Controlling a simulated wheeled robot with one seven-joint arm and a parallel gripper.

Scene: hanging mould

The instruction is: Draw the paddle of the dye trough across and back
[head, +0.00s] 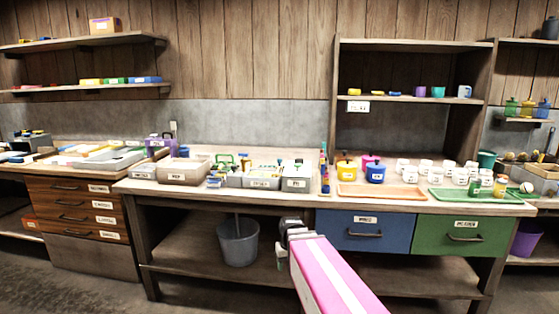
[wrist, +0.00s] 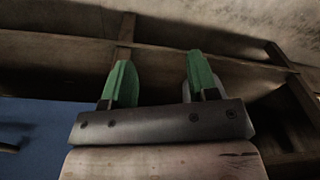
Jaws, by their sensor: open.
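I cannot surely pick out the dye trough or its paddle in either view. Shallow pale trays (head: 105,158) lie on the left counter, with their details too small to tell. A grey bucket (head: 238,243) with a thin upright rod in it stands on the low shelf under the bench. My gripper (wrist: 158,60) shows two green fingers, apart with nothing between them. In the head view, my pink arm reaches up from the bottom, its dark end in front of the bench's lower shelf, below the worktop and right of the bucket.
The long bench (head: 225,196) carries grey bins, colored pots, white cups and trays along its top. A blue drawer (head: 365,231) and a green drawer (head: 463,235) sit below its right half. Wooden drawers (head: 75,209) stand left. The lower shelf (head: 185,256) is mostly bare.

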